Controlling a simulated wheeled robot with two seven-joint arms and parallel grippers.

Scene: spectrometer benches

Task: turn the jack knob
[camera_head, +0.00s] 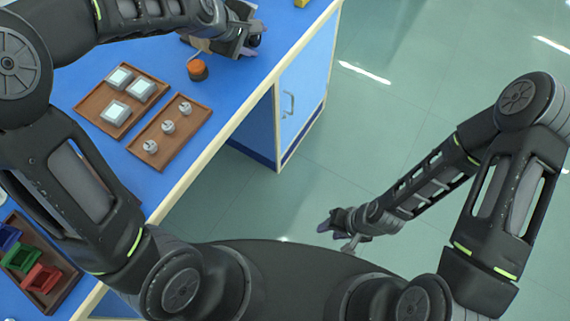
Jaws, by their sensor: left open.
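My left gripper (254,42) is over the blue bench near its far right edge, and its jaws are open. A brownish flat object, which may be part of the jack, shows just below and left of it, mostly hidden by my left wrist. An orange knob-like piece with a dark side (197,71) sits in front of it, with a thin pale rod beside it; I cannot tell whether they are joined. The jack knob cannot be made out clearly at the gripper. My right gripper (340,226) hangs over the floor, away from the bench; its finger gap is unclear.
On the blue bench (185,178), a brown tray (94,118) holds pale square blocks, and another tray (153,161) holds small metal pieces. A tray of coloured racks (48,299) is at the lower left. A cabinet door (304,85) faces open green floor.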

